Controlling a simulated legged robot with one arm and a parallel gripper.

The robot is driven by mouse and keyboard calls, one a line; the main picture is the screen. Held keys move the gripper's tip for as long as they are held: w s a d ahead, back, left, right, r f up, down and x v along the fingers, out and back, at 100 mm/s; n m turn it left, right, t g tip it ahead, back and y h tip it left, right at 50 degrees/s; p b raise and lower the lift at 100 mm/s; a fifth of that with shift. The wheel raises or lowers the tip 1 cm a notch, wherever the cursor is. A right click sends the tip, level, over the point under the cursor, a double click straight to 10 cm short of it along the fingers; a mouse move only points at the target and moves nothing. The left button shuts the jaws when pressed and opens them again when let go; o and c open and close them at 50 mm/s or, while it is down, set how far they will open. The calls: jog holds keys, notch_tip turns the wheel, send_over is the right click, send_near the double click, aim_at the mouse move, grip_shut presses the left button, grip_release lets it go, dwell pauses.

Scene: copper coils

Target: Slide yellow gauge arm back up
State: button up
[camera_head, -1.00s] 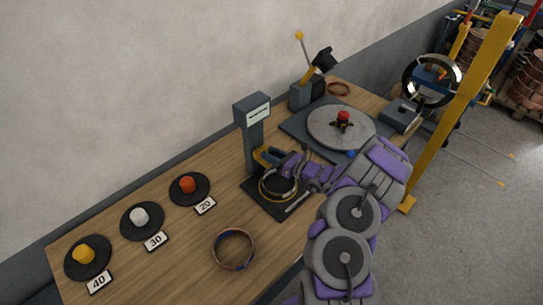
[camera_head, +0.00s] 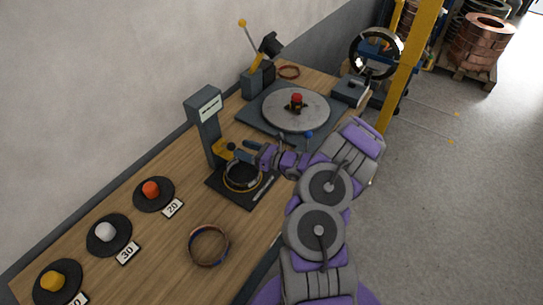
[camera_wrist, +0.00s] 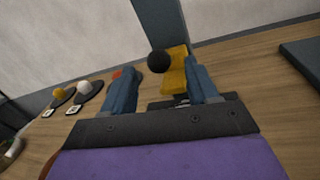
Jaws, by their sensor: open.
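The gauge (camera_head: 203,127) is a dark grey column with a white label on top, standing at the back edge of the wooden bench. Its yellow arm (camera_head: 223,151) sits low on the column, just above a coil ring (camera_head: 243,178) on the black base plate. In the wrist view the yellow arm (camera_wrist: 177,75) and a black ball knob (camera_wrist: 159,61) show between my fingers. My gripper (camera_head: 246,150) is open, its two blue fingers pointing at the column from the right. Whether a finger touches the arm, I cannot tell.
A round turntable (camera_head: 296,109) and a yellow-knobbed lever (camera_head: 243,23) stand farther along the bench. Discs with orange (camera_head: 151,189), white (camera_head: 106,232) and yellow (camera_head: 55,281) pieces lie at the left. A loose ring (camera_head: 208,245) lies near the front edge. Bare wood lies between.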

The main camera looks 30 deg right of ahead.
jog(key=p+v, duration=0.1)
jog(key=v, duration=1)
jog(key=shift+s+d+p, duration=0.25)
jog(key=shift+d+p, duration=0.05)
jog(key=shift+p, duration=0.1)
jog(key=shift+f, duration=0.1)
